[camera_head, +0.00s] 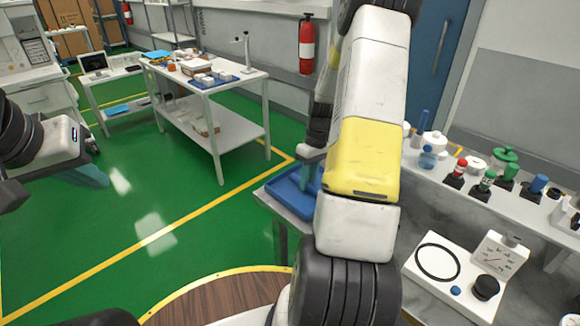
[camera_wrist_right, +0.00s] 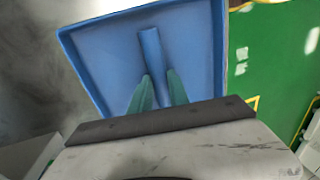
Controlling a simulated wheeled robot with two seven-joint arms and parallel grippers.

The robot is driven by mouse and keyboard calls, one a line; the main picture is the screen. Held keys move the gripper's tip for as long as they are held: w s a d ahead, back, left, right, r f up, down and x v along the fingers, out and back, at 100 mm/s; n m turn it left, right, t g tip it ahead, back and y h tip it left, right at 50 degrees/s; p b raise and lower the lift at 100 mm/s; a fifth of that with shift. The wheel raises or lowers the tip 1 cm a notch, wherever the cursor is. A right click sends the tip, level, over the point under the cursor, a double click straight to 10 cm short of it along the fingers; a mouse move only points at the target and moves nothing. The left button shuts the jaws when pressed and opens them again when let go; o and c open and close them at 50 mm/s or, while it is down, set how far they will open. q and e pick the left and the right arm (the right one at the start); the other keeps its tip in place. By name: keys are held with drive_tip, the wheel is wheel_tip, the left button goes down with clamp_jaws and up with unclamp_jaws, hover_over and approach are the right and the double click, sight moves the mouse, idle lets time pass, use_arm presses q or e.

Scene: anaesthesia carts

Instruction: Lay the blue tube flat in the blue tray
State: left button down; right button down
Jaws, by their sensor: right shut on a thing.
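The blue tube (camera_wrist_right: 152,52) shows in the right wrist view between the teal fingers of my right gripper (camera_wrist_right: 162,78), which is shut on it. The tube is seen over the floor of the blue tray (camera_wrist_right: 100,58). I cannot tell whether it touches the tray or hangs just above it. In the head view the tray (camera_head: 277,190) sits on the near left end of the white bench, partly hidden by my right arm. My right gripper (camera_head: 311,158) is over it there, and the tube is not clear. My left gripper (camera_head: 92,176) is at the left, over the floor, far from the tray.
The bench (camera_head: 445,195) right of my arm holds several capped bottles in dark holders, jars and a gauge device (camera_head: 495,256). A white table (camera_head: 205,90) with boxes and another blue tray stands behind left. The green floor between is clear.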

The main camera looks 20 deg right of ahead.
drive_tip(key=shift+s+f, duration=0.15)
drive_tip(key=shift+f, duration=0.3)
drive_tip(key=c, duration=1.5)
unclamp_jaws()
drive_tip(key=shift+s+f, duration=0.1)
drive_tip(key=shift+c, duration=0.2)
wheel_tip(320, 180, up, 13)
drive_tip(key=w+d, duration=0.1)
drive_tip(key=d, duration=0.1)
drive_tip(key=s+a+r+t, duration=0.1)
drive_tip(key=s+a+r, duration=0.1)
drive_tip(key=a+r, duration=0.4)
drive_tip(key=s+a+r+m+t, duration=0.2)
drive_tip(key=s+a+r, duration=0.3)
drive_tip(key=s, duration=0.3)
drive_tip(key=s+a+r+m+t, duration=0.1)
drive_tip(key=s+a+r+t, duration=0.3)
drive_tip(key=s+a, duration=0.4)
drive_tip(key=shift+s+a+r+m, duration=0.2)
drive_tip(key=shift+s+r+m, duration=0.2)
drive_tip(key=shift+r, duration=0.3)
